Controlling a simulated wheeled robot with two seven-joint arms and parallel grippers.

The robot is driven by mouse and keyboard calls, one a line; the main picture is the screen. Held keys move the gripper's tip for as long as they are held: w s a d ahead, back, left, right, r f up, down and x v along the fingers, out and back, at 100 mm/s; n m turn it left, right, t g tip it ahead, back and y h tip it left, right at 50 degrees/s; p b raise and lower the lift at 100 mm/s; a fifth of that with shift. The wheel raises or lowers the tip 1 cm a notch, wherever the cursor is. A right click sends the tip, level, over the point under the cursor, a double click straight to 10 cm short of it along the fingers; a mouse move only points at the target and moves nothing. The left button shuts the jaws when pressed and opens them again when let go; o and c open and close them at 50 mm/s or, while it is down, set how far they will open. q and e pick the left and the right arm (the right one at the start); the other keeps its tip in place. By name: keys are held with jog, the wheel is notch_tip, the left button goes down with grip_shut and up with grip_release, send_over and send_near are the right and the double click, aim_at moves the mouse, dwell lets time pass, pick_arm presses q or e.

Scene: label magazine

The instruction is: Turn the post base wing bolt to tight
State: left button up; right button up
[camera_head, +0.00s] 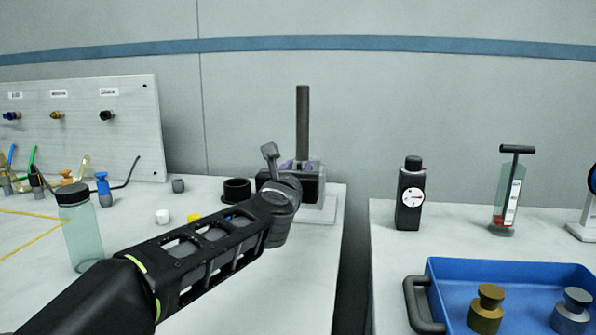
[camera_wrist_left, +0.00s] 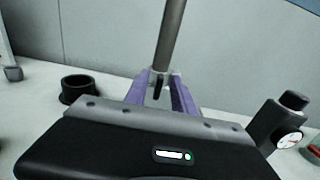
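The dark upright post (camera_head: 302,115) stands on a pale base plate (camera_head: 322,210) at the back right of the left table. It also shows in the left wrist view (camera_wrist_left: 169,35). My left gripper (camera_head: 303,165) is at the post's foot, and the gripper and wrist hide most of the base. In the left wrist view its two purple fingers (camera_wrist_left: 159,90) are apart. A small dark upright piece, apparently the wing bolt (camera_wrist_left: 158,86), shows between the fingertips, in front of the post. I cannot make out contact or the bolt's angle. My right gripper is not in view.
A black ring-shaped cup (camera_head: 237,190) stands left of the gripper. A clear bottle (camera_head: 82,235) stands at the front left. Across a gap, the right table holds a black gauge bottle (camera_head: 410,195) and a blue tray (camera_head: 455,268) with metal weights.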

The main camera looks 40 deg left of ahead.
pick_arm(q)
jog(key=shift+w, duration=0.15)
jog(key=shift+c, duration=0.3)
grip_shut()
